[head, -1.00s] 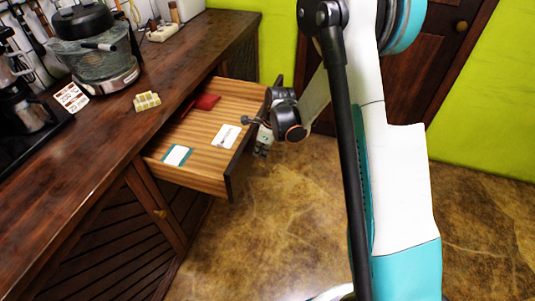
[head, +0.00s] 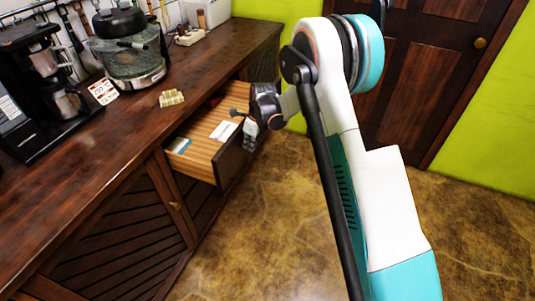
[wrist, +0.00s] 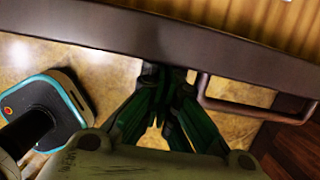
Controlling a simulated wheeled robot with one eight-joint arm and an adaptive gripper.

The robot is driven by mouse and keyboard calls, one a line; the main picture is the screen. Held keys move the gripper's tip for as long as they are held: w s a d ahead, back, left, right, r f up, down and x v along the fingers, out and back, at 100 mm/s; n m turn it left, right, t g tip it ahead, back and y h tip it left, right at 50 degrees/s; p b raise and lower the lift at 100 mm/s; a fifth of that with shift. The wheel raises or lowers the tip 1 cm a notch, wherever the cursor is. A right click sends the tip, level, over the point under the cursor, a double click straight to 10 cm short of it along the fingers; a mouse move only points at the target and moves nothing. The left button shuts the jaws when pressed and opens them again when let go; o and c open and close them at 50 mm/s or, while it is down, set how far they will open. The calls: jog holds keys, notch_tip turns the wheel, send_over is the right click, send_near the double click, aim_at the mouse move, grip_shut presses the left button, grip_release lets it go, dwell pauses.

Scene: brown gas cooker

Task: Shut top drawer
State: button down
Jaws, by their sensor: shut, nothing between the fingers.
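The top drawer (head: 205,155) is partly open under the wooden counter and juts out over the floor. Its dark front panel (head: 232,160) faces right. My gripper (head: 250,135) is at that front, with its fingers mostly hidden in the head view. In the wrist view, the shut green fingers (wrist: 165,75) are empty, their tips at the drawer front's dark edge (wrist: 220,48); contact looks likely. The drawer's bar handle (wrist: 255,110) is just right of the fingers and not held. A white card (head: 223,131) and a teal-edged card (head: 180,145) lie inside the drawer.
The counter (head: 130,120) holds a coffee machine (head: 40,95), a blender-like appliance (head: 128,50) and a small yellowish block (head: 171,98). A slatted cabinet door (head: 115,235) is below. Open brown floor (head: 260,225) lies right of the cabinets.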

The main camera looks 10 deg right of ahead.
jog(key=w+a, duration=0.3)
jog(key=a, duration=0.2)
jog(key=w+a, duration=0.4)
jog(key=a, duration=0.1)
jog(key=w+a, duration=0.4)
jog(key=a, duration=0.1)
jog(key=shift+p, duration=0.3)
